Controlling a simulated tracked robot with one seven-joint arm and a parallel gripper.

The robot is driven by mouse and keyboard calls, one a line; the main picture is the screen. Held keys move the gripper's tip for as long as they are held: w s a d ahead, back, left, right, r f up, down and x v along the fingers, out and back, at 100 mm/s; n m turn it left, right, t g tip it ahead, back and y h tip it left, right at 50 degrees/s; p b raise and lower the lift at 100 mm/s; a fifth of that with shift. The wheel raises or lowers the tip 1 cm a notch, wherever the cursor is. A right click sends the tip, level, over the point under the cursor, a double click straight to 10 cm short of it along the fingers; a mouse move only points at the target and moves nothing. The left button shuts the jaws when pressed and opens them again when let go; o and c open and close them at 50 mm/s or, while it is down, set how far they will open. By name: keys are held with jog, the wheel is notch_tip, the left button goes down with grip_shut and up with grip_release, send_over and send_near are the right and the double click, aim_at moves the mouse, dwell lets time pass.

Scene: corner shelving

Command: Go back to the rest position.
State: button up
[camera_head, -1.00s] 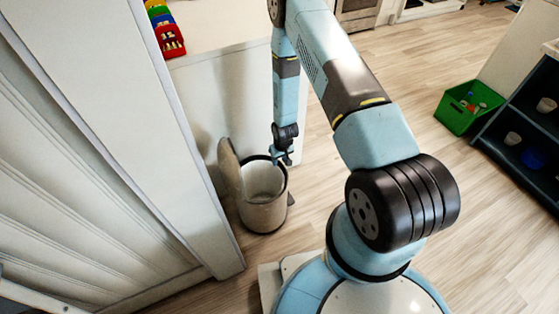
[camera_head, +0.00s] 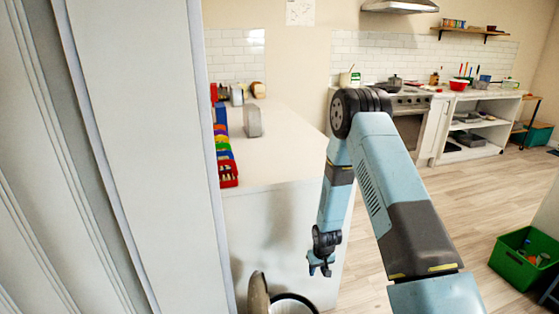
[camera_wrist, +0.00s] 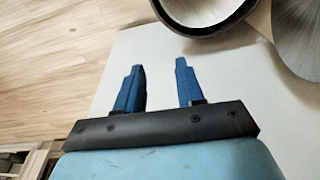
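My gripper (camera_head: 320,268) hangs at the end of my arm in front of the white counter's side, above the open trash bin. In the wrist view its two blue fingers (camera_wrist: 160,88) stand apart with nothing between them. The bin (camera_head: 292,304) is cut off by the bottom edge of the head view; its dark rim also shows at the top of the wrist view (camera_wrist: 207,28). Its round lid (camera_head: 258,293) is tipped up at the left. The gripper does not touch the bin.
A white counter (camera_head: 285,150) carries a row of colored bins (camera_head: 224,155) and a grey toaster-like object (camera_head: 253,120). A tall white panel (camera_head: 135,140) stands close at left. A green crate (camera_head: 524,257) sits on the floor at right. Open wood floor (camera_head: 470,200) lies between.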

jog(key=s+d+r+t, duration=0.1)
jog(key=s+d+r, duration=0.1)
jog(key=r, duration=1.1)
jog(key=s+d+r+m, duration=0.1)
jog(key=d+r, duration=0.1)
jog(key=r, duration=1.1)
jog(key=s+d+r+t, duration=0.1)
jog(key=s+r, duration=0.1)
jog(key=r, duration=1)
jog(key=s+d+r, duration=0.1)
jog(key=s+r, duration=0.5)
jog(key=s, duration=0.3)
jog(key=s+d+r+m+t, duration=0.1)
jog(key=s+r, duration=0.5)
jog(key=s, duration=0.3)
jog(key=s+d+r+m, duration=0.1)
jog(key=s+d+r, duration=0.1)
jog(key=s+r, duration=0.4)
jog(key=s, duration=0.3)
jog(key=shift+r+t+h, duration=0.3)
jog(key=shift+t, duration=0.1)
jog(key=shift+a, duration=0.1)
jog(key=shift+c, duration=0.7)
